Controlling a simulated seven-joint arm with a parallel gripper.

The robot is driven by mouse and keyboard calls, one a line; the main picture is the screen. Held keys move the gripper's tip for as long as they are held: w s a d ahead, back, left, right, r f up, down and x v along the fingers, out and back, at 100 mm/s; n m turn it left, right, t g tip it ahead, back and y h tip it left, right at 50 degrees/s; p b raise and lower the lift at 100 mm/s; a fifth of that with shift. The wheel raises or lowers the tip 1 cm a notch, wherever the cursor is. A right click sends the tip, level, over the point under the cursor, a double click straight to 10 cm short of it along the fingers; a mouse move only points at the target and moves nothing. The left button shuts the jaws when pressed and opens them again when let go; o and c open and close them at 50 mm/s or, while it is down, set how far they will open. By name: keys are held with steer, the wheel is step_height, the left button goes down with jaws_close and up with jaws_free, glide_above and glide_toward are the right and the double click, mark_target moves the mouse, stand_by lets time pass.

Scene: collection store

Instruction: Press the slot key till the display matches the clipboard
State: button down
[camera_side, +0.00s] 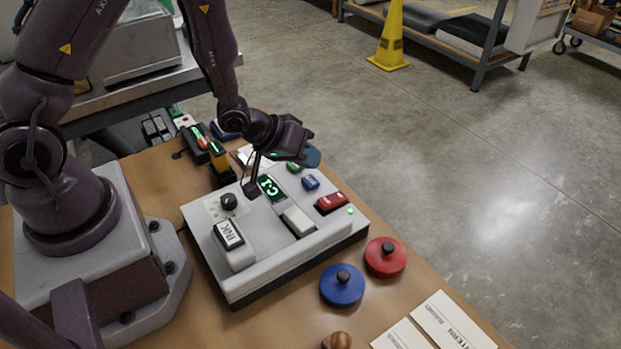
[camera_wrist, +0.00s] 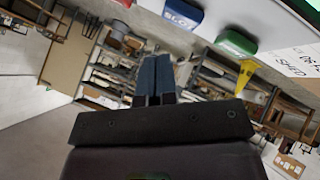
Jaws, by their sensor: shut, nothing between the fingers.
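The grey console (camera_side: 290,262) has a lit green display (camera_side: 271,188); its characters look like C and 1, but I cannot read them surely. The blue slot key (camera_side: 311,182) sits near the console's far edge, beside the green key (camera_side: 294,167). The slot key (camera_wrist: 183,12) and green key (camera_wrist: 235,42) also show at the top of the wrist view. My gripper (camera_side: 305,148) is above the far side of the console, its closed fingers (camera_wrist: 154,62) empty and apart from the keys. A white sheet with handwriting (camera_wrist: 300,62), perhaps the clipboard's, is cut off and unreadable.
The console also carries a red key (camera_side: 332,202), a white key (camera_side: 298,221), a black knob (camera_side: 229,201) and a labelled block (camera_side: 236,250). Blue (camera_side: 342,287) and red (camera_side: 386,259) knobbed discs and white cards (camera_side: 440,325) lie in front.

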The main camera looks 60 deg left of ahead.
mark_target(308, 178)
steer(key=shift+f, duration=0.65)
stand_by(1.6)
steer(key=shift+f, duration=0.4)
steer(key=shift+f, duration=0.45)
stand_by(0.6)
steer(key=shift+r, duration=0.9)
steer(key=shift+r, duration=2.5)
stand_by(0.6)
